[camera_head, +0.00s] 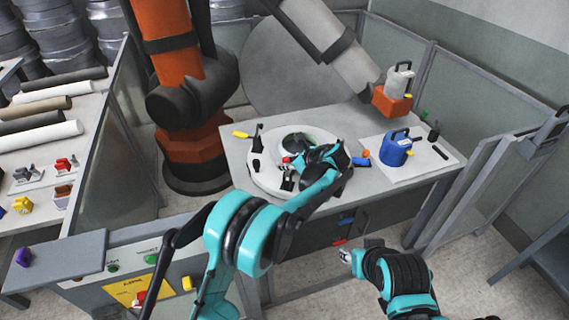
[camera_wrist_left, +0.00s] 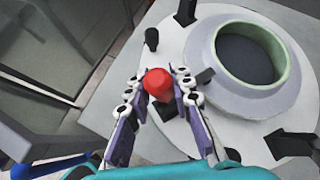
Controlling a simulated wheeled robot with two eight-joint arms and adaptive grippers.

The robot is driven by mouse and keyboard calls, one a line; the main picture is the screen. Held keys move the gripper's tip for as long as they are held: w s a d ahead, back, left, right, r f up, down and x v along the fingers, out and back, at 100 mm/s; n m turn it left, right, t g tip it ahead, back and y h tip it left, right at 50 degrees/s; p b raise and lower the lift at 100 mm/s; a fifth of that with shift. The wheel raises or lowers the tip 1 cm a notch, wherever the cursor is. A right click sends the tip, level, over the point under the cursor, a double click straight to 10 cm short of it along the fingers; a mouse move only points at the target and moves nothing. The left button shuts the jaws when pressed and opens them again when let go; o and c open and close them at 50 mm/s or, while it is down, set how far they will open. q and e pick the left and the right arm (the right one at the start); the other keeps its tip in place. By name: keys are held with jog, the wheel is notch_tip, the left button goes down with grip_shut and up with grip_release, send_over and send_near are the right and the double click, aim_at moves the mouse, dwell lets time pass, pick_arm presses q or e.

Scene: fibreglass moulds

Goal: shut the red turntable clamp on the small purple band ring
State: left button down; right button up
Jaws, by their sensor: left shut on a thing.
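The red clamp handle (camera_wrist_left: 158,84) ends in a rounded red grip, held between the fingertips of my left gripper (camera_wrist_left: 157,92). In the head view the left gripper (camera_head: 291,163) reaches over the white turntable (camera_head: 262,178), with a bit of red at its tips. The clamp's black base is partly hidden by the fingers. A pale lavender ring (camera_wrist_left: 213,55) with a green inner rim sits on the turntable, right of the gripper. A black clamp tip (camera_wrist_left: 205,76) lies by its near edge; I cannot tell whether it touches. My right gripper (camera_head: 346,256) hangs low before the bench.
A blue tool (camera_head: 396,149) stands on a white sheet at right. An orange robot arm (camera_head: 187,85) stands behind.

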pick_arm(q)
jog(key=shift+w+d+m+g+p, duration=0.15)
jog(key=shift+w+m+g+p, duration=0.3)
jog(key=shift+w+g, duration=0.3)
jog(key=c, duration=1.3)
grip_release()
jog(key=shift+s+r, duration=0.1)
jog(key=v, duration=1.1)
jog(key=shift+d+r, duration=0.25)
jog(key=shift+d, duration=0.15)
